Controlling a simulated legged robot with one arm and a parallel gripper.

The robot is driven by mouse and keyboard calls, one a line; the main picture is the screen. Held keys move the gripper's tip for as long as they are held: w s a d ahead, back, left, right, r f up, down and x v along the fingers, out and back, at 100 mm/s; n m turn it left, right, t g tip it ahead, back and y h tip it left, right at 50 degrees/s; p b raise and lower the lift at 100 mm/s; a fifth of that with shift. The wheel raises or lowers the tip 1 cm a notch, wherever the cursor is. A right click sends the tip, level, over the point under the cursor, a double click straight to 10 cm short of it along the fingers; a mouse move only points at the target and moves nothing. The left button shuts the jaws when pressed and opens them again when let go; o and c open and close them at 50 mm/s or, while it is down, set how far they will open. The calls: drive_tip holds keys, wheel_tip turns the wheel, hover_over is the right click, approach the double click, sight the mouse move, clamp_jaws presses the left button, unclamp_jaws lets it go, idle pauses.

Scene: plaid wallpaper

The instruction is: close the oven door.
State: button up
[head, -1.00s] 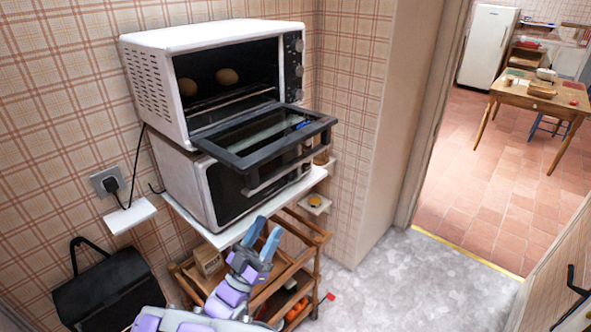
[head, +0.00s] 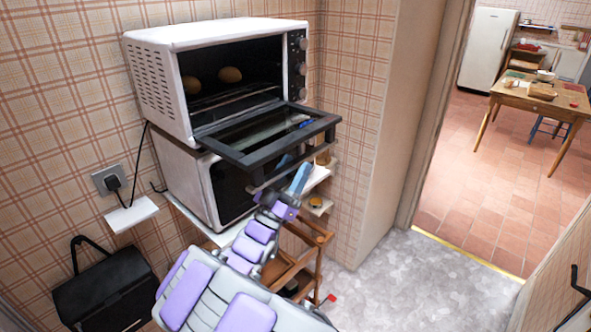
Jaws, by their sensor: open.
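The white oven (head: 155,82) sits on top of another white appliance, with two round bread-like items inside. Its dark-framed glass door (head: 235,150) hangs open, folded down and out toward the front right. My gripper (head: 292,175) is just below the door's front edge, near the door's handle bar (head: 285,167). Its blue fingers are open and partly hidden by the door. I cannot tell whether they touch the door. No object shows between the fingers.
The lower white appliance (head: 185,180) stands on a white shelf above a wooden rack (head: 312,240). A black bag (head: 105,290) is at the lower left. Grey floor (head: 410,280) is clear to the right, before a doorway to a tiled kitchen.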

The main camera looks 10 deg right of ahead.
drive_tip(key=shift+w+a+r, duration=0.15)
drive_tip(key=shift+a, duration=0.25)
drive_tip(key=shift+d, duration=0.65)
drive_tip(key=shift+c, duration=0.3)
drive_tip(key=shift+d, duration=0.25)
drive_tip(key=shift+c, duration=0.8)
drive_tip(key=shift+a, duration=0.3)
clamp_jaws()
drive_tip(key=shift+r, duration=0.1)
